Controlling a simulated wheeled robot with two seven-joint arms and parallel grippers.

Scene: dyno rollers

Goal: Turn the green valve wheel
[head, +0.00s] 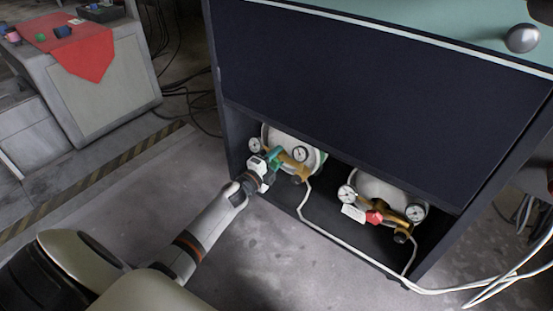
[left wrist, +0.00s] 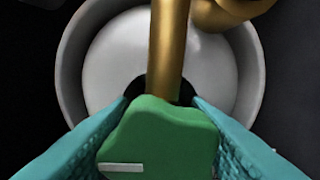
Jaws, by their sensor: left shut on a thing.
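The green valve wheel (head: 276,153) sits on the brass regulator of the left gas cylinder, inside the open lower bay of the dark cabinet. In the left wrist view the green wheel (left wrist: 160,140) fills the lower middle and has a short white mark on it. My left gripper (head: 270,163) reaches into the bay and is shut on the wheel. Its teal fingers (left wrist: 158,115) press on both sides of it. The brass stem (left wrist: 168,50) runs from the wheel toward the pale cylinder top (left wrist: 110,60). My right gripper is not in view.
A second cylinder with a red valve wheel (head: 374,217) and gauges stands to the right in the same bay. The cabinet's dark panel (head: 350,100) overhangs it. White hoses (head: 480,287) run out to the right. A grey bench with a red cloth (head: 85,50) stands far left.

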